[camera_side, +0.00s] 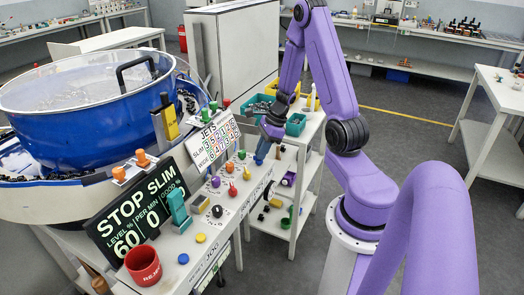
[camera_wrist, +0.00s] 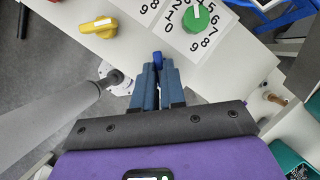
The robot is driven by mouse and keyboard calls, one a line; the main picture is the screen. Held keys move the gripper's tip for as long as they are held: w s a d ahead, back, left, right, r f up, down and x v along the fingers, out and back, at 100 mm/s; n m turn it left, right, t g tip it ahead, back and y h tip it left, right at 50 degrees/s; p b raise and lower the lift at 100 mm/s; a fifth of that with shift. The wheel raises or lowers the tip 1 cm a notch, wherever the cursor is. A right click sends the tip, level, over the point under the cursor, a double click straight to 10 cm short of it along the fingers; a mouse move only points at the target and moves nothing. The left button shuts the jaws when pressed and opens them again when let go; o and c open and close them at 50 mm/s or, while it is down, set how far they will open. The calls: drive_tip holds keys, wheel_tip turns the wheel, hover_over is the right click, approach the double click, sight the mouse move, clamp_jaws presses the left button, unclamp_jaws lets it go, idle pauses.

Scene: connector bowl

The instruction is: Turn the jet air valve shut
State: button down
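In the wrist view a small blue handle (camera_wrist: 157,57) stands between my fingertips at the panel's edge, and I take it for the jet air valve. My gripper (camera_wrist: 158,66) has its two blue-grey fingers close together with the handle between their tips, and no clear gap shows on either side. The fingers hide the lower part of the handle and its base. In the side view my gripper (camera_side: 263,149) reaches down to the far end of the control panel (camera_side: 203,267), and the handle cannot be told apart from the fingers there.
A green dial (camera_wrist: 196,18) with numbers and a yellow knob (camera_wrist: 98,27) sit just beyond my fingertips. A grey cylindrical part (camera_wrist: 60,110) lies left of the fingers. A large blue bowl (camera_side: 85,125) stands left of the panel. A shelf cart (camera_side: 303,150) with bins stands behind the gripper.

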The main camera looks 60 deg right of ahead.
drive_tip(key=shift+n, duration=0.3)
drive_tip(key=n, duration=0.2)
drive_tip(key=n+g+y, duration=0.1)
drive_tip(key=n, duration=0.1)
drive_tip(key=shift+w+d+g, duration=0.15)
drive_tip(key=shift+w+g, duration=0.05)
drive_tip(key=shift+g, duration=0.1)
drive_tip(key=n+g, duration=0.1)
drive_tip(key=n, duration=0.4)
drive_tip(key=shift+w+g, duration=0.2)
drive_tip(key=shift+g, duration=0.2)
drive_tip(key=n+g, duration=0.1)
drive_tip(key=n, duration=0.3)
drive_tip(key=shift+w+g, duration=0.15)
drive_tip(key=shift+g, duration=0.25)
drive_tip(key=shift+w+n+g+h, duration=0.15)
drive_tip(key=shift+n+g+h, duration=0.35)
drive_tip(key=shift+n, duration=1.6)
drive_tip(key=c, duration=1.2)
unclamp_jaws()
